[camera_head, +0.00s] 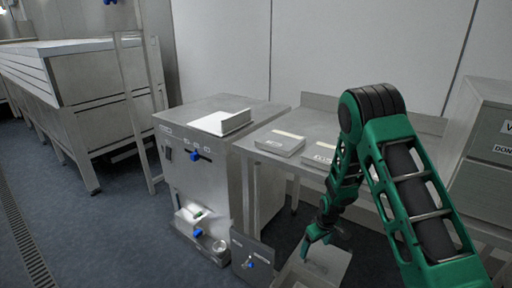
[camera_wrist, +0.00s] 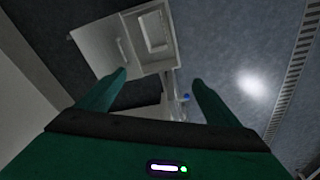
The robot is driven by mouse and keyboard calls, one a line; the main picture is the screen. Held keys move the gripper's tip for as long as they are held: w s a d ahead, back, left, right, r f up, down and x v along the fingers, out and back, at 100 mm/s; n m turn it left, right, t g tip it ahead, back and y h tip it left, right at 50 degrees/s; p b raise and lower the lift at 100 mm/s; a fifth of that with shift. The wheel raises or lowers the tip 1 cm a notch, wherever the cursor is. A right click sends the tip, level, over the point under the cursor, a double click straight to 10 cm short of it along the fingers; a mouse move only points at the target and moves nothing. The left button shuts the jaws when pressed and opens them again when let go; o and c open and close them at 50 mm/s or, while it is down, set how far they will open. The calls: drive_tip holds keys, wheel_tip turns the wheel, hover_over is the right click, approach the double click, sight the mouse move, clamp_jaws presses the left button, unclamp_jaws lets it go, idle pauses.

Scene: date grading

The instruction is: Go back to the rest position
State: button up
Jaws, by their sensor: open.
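My gripper (camera_head: 318,236) is the green end of my arm in the head view. It hangs low, in front of the steel table and above a grey open-topped bin. In the wrist view its two green fingers (camera_wrist: 158,90) stand wide apart with nothing between them. The gripper is open and empty. My arm is bent, with its elbow high in front of the table.
A steel grading machine (camera_head: 182,178) with blue knobs stands left of the gripper. The steel table (camera_head: 262,128) holds two flat boxes (camera_head: 280,142). The grey bin (camera_head: 325,262) is below the gripper. A cabinet (camera_head: 490,120) stands right. Blue floor (camera_head: 110,235) is clear at left.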

drive_tip(key=s+d+r+m+t, duration=0.1)
drive_tip(key=s+r, duration=0.2)
drive_tip(key=r, duration=0.6)
drive_tip(key=s+d+r+m, duration=0.1)
drive_tip(key=s+r, duration=0.2)
drive_tip(key=r, duration=0.7)
drive_tip(key=s+d+r+m+t, duration=0.15)
drive_tip(key=s+r, duration=0.25)
drive_tip(key=r, duration=0.5)
drive_tip(key=s+d+r+m, duration=0.2)
drive_tip(key=s+r+m, duration=0.1)
drive_tip(key=s+r, duration=0.9)
drive_tip(key=s+d+f+m+g, duration=0.2)
drive_tip(key=s+d, duration=0.4)
drive_tip(key=s, duration=0.3)
drive_tip(key=s+d+f+m+g, duration=0.1)
drive_tip(key=s+d+m, duration=0.3)
drive_tip(key=s, duration=0.5)
drive_tip(key=shift+s+d+f+g+h, duration=0.35)
drive_tip(key=shift+d+g, duration=0.3)
drive_tip(key=shift+d, duration=0.2)
drive_tip(key=shift+w, duration=0.1)
drive_tip(key=shift+w+f, duration=0.25)
drive_tip(key=shift+w, duration=0.35)
